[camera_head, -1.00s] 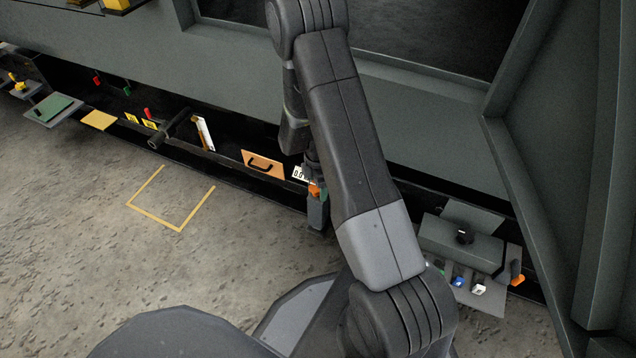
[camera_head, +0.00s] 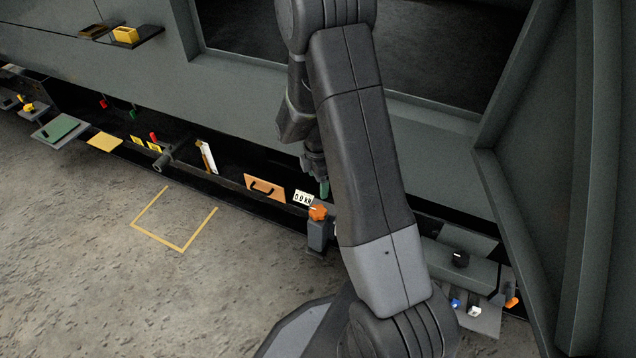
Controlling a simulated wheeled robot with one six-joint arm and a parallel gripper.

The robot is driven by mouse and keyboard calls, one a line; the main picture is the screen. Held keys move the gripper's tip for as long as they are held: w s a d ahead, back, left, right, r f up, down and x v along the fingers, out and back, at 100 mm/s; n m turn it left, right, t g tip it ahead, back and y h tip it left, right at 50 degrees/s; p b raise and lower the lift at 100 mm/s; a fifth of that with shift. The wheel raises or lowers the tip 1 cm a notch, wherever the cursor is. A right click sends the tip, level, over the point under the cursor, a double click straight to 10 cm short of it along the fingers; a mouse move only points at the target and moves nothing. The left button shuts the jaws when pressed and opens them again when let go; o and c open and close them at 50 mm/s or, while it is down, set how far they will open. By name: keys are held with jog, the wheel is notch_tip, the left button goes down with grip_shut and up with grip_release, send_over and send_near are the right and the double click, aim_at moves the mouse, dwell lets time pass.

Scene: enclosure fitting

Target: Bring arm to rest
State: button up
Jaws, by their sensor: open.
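My arm runs down the middle of the view. My gripper (camera_head: 315,168) is partly hidden behind the arm's forearm, pointing down, open, above the orange star-shaped knob (camera_head: 317,212). The knob sits on a grey post (camera_head: 318,235), and a gap shows between it and the gripper. A small green piece (camera_head: 324,189) shows just below the gripper; I cannot tell what it belongs to. The fingertips are not clearly visible.
An orange panel with a black handle (camera_head: 265,189) and a white readout (camera_head: 303,198) are left of the knob. A grey box with a black knob (camera_head: 460,260) stands at lower right. A shelf with a yellow box (camera_head: 125,35) juts out at upper left. Yellow floor marking (camera_head: 158,236) encloses clear floor.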

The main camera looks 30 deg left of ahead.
aim_at(318, 210)
notch_tip(318, 210, down, 14)
jog(key=b, duration=0.4)
jog(key=shift+b, duration=0.3)
jog(key=shift+r, duration=0.1)
